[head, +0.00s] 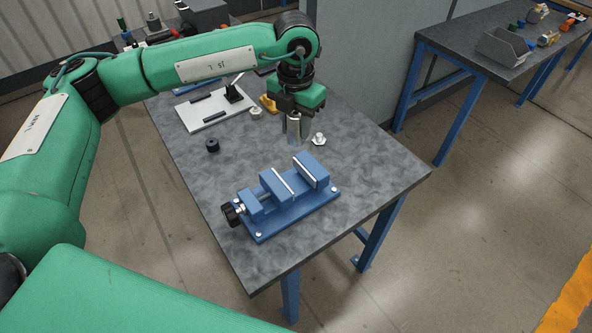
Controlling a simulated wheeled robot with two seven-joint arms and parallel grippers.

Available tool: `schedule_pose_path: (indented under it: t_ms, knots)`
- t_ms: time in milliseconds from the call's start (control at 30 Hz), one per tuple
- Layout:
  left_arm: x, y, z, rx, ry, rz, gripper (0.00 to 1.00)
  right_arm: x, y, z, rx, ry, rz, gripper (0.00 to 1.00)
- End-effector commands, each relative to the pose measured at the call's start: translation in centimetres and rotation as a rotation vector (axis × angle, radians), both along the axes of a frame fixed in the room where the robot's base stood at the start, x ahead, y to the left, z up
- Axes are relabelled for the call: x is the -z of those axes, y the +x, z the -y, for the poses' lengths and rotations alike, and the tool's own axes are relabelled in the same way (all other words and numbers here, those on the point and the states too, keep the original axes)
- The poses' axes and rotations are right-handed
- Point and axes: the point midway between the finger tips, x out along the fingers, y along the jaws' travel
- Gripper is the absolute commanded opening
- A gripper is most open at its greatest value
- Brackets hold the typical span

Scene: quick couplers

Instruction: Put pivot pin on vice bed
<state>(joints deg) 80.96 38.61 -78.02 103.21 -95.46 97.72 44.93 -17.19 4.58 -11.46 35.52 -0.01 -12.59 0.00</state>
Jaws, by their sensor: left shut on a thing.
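The blue vice (312,172) stands on the near part of the grey workbench, with its black handle (231,214) at the left. Its flat bed (290,218) lies under the jaws, and a gap shows between the jaws. My left gripper (296,133) points down above the bench, behind the vice and apart from it. It is shut on a silver, upright cylindrical part (298,128), which looks like the pivot pin. The fingers hide part of it. My right gripper is out of view.
A silver fitting (319,139) stands just right of my left gripper. The bench's right corner is clear.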

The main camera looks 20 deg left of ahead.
Motion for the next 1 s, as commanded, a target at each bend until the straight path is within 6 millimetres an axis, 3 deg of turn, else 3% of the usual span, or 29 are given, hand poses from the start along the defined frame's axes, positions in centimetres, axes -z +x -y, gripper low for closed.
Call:
schedule_pose_path:
  t_ms: [400,767,1000]
  knots:
    - [9.3,0.0,0.0,0.001,-0.001,-0.001,0.0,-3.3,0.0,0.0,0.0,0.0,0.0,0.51]
    - [12.2,0.0,0.0,0.002,-0.003,0.001,0.0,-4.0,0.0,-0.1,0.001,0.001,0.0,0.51]
    - [15.4,0.0,0.0,0.001,-0.002,-0.001,0.0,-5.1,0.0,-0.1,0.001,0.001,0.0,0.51]
